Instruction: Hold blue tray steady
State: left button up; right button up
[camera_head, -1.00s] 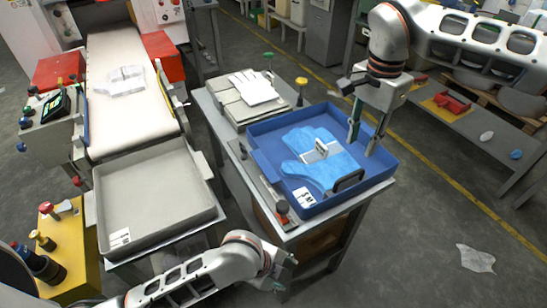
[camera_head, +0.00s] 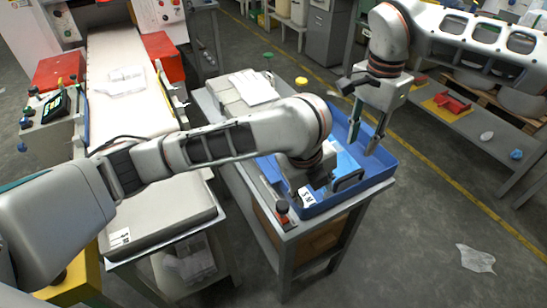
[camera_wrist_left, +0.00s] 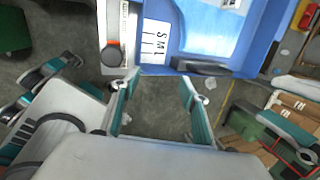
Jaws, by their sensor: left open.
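The blue tray (camera_head: 338,204) sits on a grey table in the head view, holding a light blue glove shape (camera_head: 345,161) and a size label (camera_head: 307,197). My left arm crosses above the tray and covers much of it; its fingers are hidden there. In the left wrist view, my left gripper (camera_wrist_left: 158,82) is open and empty, just short of the tray's near wall (camera_wrist_left: 262,35) and dark handle (camera_wrist_left: 200,67). My right gripper (camera_head: 362,146) has its fingers apart at the tray's far right side; whether it touches the tray cannot be told.
A grey tray (camera_head: 165,238) stands at the left by the conveyor (camera_head: 120,50). A box with white gloves (camera_head: 253,88) lies behind the blue tray.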

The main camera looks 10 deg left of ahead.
pick_arm(q)
jog(key=w+a+r+n+t+y, duration=0.1)
jog(key=w+a+r+n, duration=0.2)
jog(key=w+a+r, duration=0.3)
jog(key=w+a+r+n+t+y, duration=0.2)
jog(key=w+a+r, duration=0.1)
jog(key=w+r, duration=0.4)
jog(key=m+g+y, duration=0.2)
jog(key=m+g, duration=0.1)
jog(key=m, duration=0.1)
send_over(268, 169)
jog(key=s+d, duration=0.2)
notch_tip(268, 169, down, 12)
jog(key=shift+f, duration=0.1)
jog(key=shift+a+f, duration=0.1)
jog(key=shift+f, duration=0.2)
jog(key=x, duration=0.7)
jog(key=shift+w+f, duration=0.1)
jog(key=shift+w, duration=0.1)
grip_shut()
